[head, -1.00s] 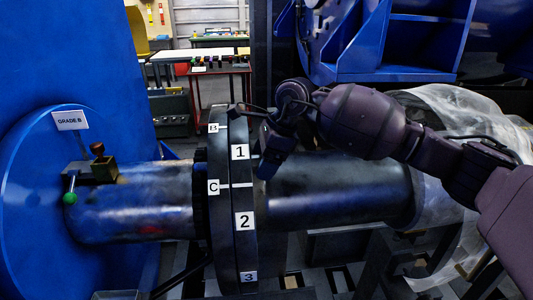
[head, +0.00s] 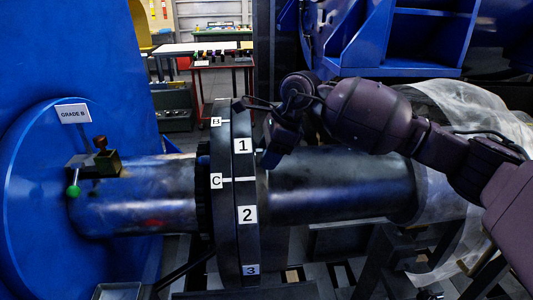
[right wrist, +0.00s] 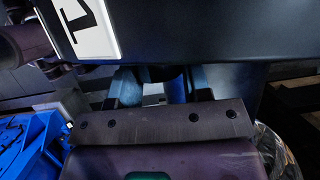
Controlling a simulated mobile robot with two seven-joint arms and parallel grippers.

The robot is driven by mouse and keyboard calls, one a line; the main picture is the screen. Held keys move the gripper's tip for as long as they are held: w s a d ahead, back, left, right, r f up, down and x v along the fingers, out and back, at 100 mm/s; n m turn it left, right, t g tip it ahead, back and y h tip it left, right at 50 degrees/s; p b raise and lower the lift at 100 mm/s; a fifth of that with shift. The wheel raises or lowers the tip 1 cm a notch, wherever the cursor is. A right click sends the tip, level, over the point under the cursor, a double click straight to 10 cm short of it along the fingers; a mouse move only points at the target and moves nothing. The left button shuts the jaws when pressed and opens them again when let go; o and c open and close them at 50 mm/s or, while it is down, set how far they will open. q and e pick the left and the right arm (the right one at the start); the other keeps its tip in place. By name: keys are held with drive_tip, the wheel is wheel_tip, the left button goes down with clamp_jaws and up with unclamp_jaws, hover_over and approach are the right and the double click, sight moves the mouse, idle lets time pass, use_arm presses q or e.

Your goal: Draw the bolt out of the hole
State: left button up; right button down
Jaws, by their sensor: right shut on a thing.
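The dark round flange pair (head: 246,190) stands upright in the middle of the head view, with labels B and C on its left disc and 1, 2 and 3 on its right disc. My right gripper (head: 268,158) is at the right face of the flange, close to label 1. In the right wrist view its blue fingers (right wrist: 155,88) reach under the flange edge and are shut on the bolt (right wrist: 162,73), of which only a dark bit shows between them. The hole is hidden. My left gripper is not in view.
A dark pipe (head: 330,188) runs right from the flange, below my right arm. A blue housing (head: 35,200) with a green-knobbed lever (head: 73,191) is at the left. A blue shelf unit (head: 425,40) stands behind my arm. A red table (head: 220,72) is at the back.

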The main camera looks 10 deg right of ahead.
drive_tip(key=shift+d, duration=1)
drive_tip(key=shift+d, duration=1.45)
drive_tip(key=shift+d, duration=0.15)
drive_tip(key=shift+d, duration=0.1)
drive_tip(key=shift+d, duration=0.5)
drive_tip(key=shift+d, duration=0.35)
drive_tip(key=shift+d, duration=0.4)
drive_tip(key=shift+d+b, duration=0.3)
drive_tip(key=shift+d, duration=0.05)
